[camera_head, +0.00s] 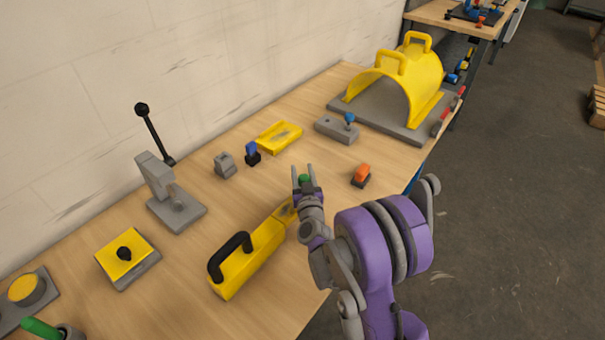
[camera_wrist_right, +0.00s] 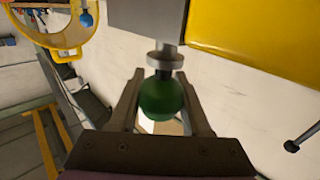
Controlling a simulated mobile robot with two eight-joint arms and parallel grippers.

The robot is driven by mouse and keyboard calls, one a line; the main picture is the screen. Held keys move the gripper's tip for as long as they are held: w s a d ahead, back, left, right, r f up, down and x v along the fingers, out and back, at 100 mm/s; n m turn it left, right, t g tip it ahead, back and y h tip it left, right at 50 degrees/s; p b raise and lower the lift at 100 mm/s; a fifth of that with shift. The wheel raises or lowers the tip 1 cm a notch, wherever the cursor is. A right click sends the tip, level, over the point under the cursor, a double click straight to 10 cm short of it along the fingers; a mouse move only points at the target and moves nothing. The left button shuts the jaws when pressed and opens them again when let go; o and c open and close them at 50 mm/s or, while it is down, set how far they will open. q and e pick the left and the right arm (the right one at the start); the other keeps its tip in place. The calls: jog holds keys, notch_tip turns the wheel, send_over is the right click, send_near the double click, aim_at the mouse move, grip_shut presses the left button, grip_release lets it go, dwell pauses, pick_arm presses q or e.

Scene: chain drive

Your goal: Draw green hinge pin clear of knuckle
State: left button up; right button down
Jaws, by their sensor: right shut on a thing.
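The green hinge pin shows as a round green knob (camera_head: 304,178) between the fingers of my right gripper (camera_head: 303,170), over the middle of the workbench. In the right wrist view the green knob (camera_wrist_right: 160,98) sits between the two fingers of the shut right gripper (camera_wrist_right: 160,88). Beyond the knob are a dark neck, a light grey collar (camera_wrist_right: 165,61) and a grey block (camera_wrist_right: 146,16). I cannot tell how far the pin sits in the knuckle. My left gripper is not in view.
A yellow bar with a black handle (camera_head: 240,268) lies just left of my right gripper. An orange-topped piece (camera_head: 361,175) stands to the right. A yellow arched cover (camera_head: 420,72) is at the back. A grey lever press (camera_head: 168,195) stands left.

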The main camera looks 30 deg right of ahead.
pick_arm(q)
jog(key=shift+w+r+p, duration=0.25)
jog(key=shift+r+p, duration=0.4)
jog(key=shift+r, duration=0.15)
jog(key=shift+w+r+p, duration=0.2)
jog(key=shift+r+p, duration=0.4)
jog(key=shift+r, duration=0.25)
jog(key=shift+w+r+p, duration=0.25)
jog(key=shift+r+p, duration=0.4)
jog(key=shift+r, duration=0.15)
pick_arm(e)
notch_tip(320, 180, up, 10)
jog(key=shift+r, duration=0.2)
